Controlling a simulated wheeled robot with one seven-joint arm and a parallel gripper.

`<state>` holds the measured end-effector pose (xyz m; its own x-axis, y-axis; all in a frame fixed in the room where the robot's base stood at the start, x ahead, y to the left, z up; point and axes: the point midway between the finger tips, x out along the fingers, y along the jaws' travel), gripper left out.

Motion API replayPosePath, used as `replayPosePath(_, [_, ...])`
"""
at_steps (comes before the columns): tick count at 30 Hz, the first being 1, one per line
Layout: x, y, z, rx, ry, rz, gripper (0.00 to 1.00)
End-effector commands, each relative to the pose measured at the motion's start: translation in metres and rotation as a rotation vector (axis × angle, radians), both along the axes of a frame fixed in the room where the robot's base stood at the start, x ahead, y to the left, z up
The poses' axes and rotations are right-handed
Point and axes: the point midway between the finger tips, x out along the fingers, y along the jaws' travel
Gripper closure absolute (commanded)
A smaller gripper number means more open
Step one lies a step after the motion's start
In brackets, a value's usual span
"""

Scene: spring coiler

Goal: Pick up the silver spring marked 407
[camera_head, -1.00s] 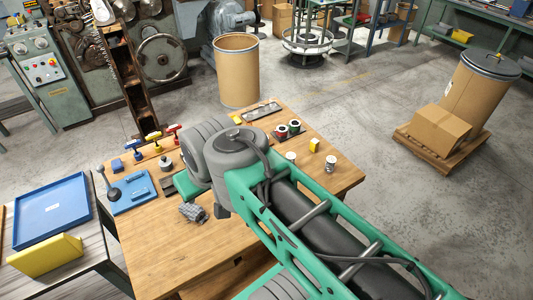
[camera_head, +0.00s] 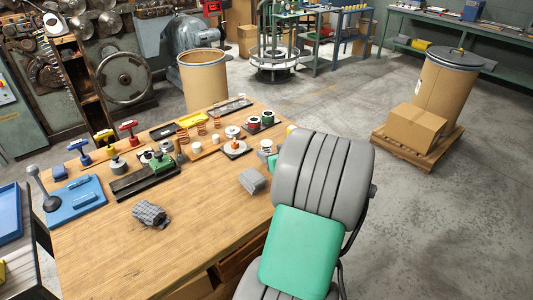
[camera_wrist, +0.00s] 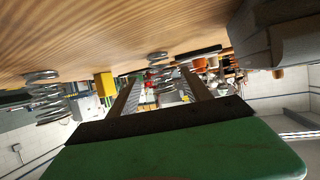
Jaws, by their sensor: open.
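In the wrist view, which shows the table upside down, my gripper (camera_wrist: 160,78) has its two fingers apart and holds nothing. A silver spring (camera_wrist: 158,68) shows beyond and between the fingertips, with the wooden tabletop above it in the picture. A larger silver spring (camera_wrist: 46,97) stands nearer, left of the fingers and clear of them. No marking 407 can be read on either. In the head view a small silver spring-like piece (camera_head: 266,146) stands on the table beside my arm. My gripper is hidden there behind my grey and green arm.
The wooden table (camera_head: 195,222) also bears copper springs (camera_head: 202,128), red and green spools (camera_head: 267,117), a blue tray-like fixture (camera_head: 78,198) and a crumpled grey cloth (camera_head: 150,213). A yellow block (camera_wrist: 105,85) shows near the fingers.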

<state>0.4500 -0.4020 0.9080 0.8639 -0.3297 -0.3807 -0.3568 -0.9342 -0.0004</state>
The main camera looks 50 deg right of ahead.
Motion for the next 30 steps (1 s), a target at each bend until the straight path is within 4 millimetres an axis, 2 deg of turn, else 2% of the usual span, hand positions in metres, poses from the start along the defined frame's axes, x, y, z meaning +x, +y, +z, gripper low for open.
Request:
replayPosePath(6, [0.033, -0.010, -0.015, 0.002, 0.003, 0.002, 0.43])
replayPosePath(14, [0.037, -0.012, -0.017, 0.000, 0.001, 0.000, 0.43])
replayPosePath(30, [0.037, -0.012, -0.018, 0.001, 0.002, 0.000, 0.86])
